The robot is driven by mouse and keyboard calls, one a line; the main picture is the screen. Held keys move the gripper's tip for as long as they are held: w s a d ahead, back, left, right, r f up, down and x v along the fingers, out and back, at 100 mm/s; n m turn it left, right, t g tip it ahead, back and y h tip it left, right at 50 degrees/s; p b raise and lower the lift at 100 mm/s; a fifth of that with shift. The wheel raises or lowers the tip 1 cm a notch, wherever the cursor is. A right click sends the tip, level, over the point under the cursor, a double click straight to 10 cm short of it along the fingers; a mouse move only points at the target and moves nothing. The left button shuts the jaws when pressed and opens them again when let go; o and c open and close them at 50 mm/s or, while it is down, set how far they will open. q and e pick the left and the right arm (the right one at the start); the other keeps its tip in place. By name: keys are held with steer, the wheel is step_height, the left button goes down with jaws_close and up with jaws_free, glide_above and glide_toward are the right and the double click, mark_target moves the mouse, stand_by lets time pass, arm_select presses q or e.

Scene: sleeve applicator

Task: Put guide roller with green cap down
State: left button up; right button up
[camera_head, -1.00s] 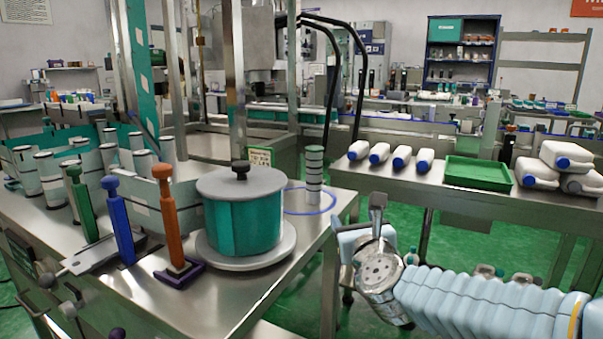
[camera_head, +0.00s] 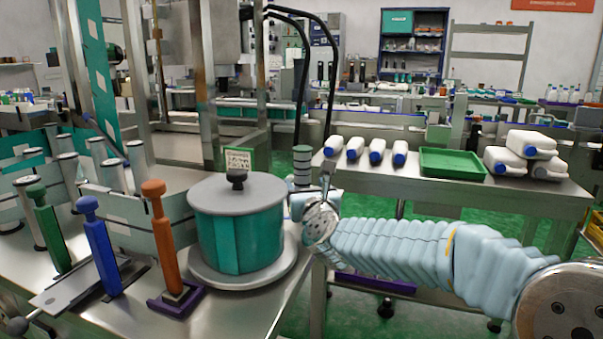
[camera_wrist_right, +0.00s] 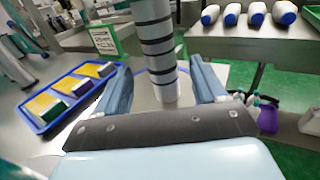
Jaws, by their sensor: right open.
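The guide roller (camera_head: 302,165), an upright grey cylinder with dark bands and a grey-green top, stands at the table's right edge. In the right wrist view the roller (camera_wrist_right: 155,45) rises between my fingers, its top out of frame. Its foot rests on the tabletop by a blue ring line (camera_wrist_right: 183,70). My right gripper (camera_head: 314,190) is low at the roller, in front of it in the head view. Its two fingers (camera_wrist_right: 160,80) are spread either side with gaps visible, so it is open. The gripper hides the roller's lower part in the head view. My left gripper is out of view.
A teal drum with a grey lid (camera_head: 240,225) stands close left of the roller. Orange (camera_head: 162,235), blue (camera_head: 100,245) and green (camera_head: 48,230) posts stand further left. A blue tray of blocks (camera_wrist_right: 50,125) lies left in the wrist view. A side bench holds white bottles and a green tray (camera_head: 453,164).

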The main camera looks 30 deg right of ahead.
mark_target(304, 182)
steer(key=p+x, duration=0.1)
steer(key=x, duration=0.3)
steer(key=shift+w+d+p, duration=0.2)
steer(key=shift+w+p, duration=0.1)
steer(key=shift+p, duration=0.1)
steer(key=shift+w+d+f, duration=0.1)
steer(key=shift+w+d, duration=0.05)
steer(key=shift+w, duration=0.2)
steer(key=shift+c, duration=0.3)
steer(key=c, duration=1.1)
